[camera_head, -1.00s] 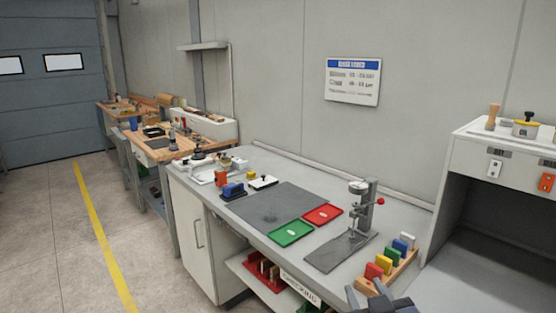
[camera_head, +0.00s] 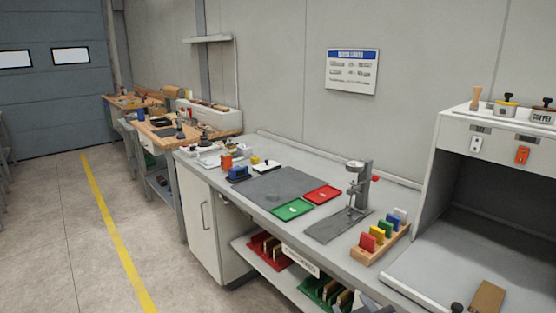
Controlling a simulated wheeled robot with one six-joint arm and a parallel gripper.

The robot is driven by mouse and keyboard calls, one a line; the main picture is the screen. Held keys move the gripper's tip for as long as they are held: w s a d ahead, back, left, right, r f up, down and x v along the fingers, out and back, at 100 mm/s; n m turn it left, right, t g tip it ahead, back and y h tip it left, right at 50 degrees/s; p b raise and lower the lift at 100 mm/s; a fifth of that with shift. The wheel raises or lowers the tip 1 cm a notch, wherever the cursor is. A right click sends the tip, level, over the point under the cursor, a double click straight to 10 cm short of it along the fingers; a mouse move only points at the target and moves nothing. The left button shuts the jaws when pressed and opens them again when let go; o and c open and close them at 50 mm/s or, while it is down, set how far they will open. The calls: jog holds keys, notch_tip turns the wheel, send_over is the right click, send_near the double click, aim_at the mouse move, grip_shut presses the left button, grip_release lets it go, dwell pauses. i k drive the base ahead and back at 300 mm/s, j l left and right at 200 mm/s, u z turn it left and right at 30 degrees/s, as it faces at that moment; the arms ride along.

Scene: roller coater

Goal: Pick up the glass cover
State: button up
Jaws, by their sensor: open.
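I cannot make out the glass cover for sure. A faint roundish patch (camera_head: 273,197) shows on the dark grey mat (camera_head: 290,182) in the middle of the bench; it may be clear glass or only a mark. My gripper does not show clearly. A small dark sliver at the bottom edge is too cut off to tell whether it is part of my arm.
The grey bench (camera_head: 262,151) carries a green tray (camera_head: 293,209), a red tray (camera_head: 323,194), an upright press-like stand (camera_head: 359,187) and a wooden rack of coloured blocks (camera_head: 380,243). A tall open-fronted cabinet (camera_head: 462,153) stands at right. The floor (camera_head: 62,225) at left is clear.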

aim_at(273, 196)
jog(key=k, duration=0.15)
jog(key=z, duration=1.75)
jog(key=u, duration=2)
jog(key=i+j+z, duration=0.3)
jog(key=i+j, duration=0.35)
jog(key=i, duration=0.35)
jog(key=i+j+z, duration=0.3)
jog(key=i+j, duration=0.55)
jog(key=i, duration=0.05)
